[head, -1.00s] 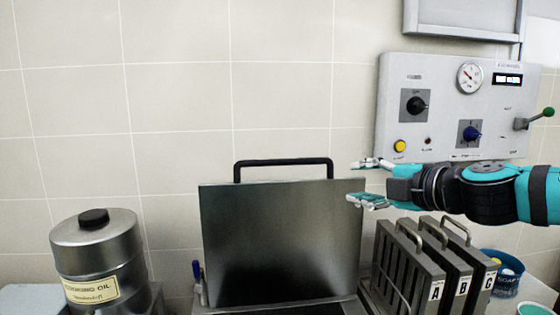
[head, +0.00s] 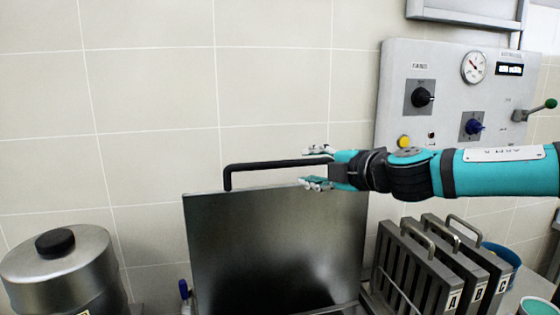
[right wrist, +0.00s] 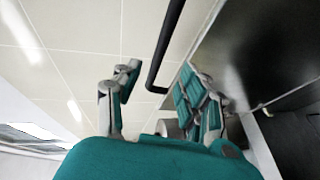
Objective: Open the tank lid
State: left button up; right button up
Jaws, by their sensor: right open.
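The tank lid (head: 270,250) is a dark metal panel standing steeply raised in the head view, its lower part reaching the picture's bottom edge. It also shows in the right wrist view (right wrist: 255,50). Its black bar handle (head: 265,165) runs along the top edge. My right gripper (head: 315,168) is open at the handle's right end, one finger above the bar and one below. In the right wrist view the black handle (right wrist: 162,50) passes between the spread fingers; contact cannot be told. My left gripper is not in view.
A control panel (head: 450,75) with knobs and a gauge hangs on the wall behind my right arm. Fryer baskets (head: 440,265) with labels stand right of the lid. A metal oil canister (head: 60,265) stands left. The wall above the lid is clear.

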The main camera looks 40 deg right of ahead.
aim_at(283, 165)
jog(key=p+x, duration=0.1)
jog(key=x, duration=0.3)
jog(key=shift+w+f, duration=0.15)
jog(key=shift+w, duration=0.25)
jog(key=p+x, duration=0.1)
jog(key=x, duration=0.4)
jog(key=shift+w+d+f, duration=0.1)
jog(key=shift+w+f, duration=0.1)
jog(key=shift+w, duration=0.7)
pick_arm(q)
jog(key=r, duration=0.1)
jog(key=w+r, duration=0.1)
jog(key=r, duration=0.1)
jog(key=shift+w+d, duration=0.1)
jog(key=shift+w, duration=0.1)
pick_arm(e)
jog(key=shift+w, duration=0.1)
jog(key=c, duration=0.9)
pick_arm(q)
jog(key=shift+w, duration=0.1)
pick_arm(e)
grip_shut()
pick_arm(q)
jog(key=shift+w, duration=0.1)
pick_arm(e)
jog(key=shift+f, duration=0.1)
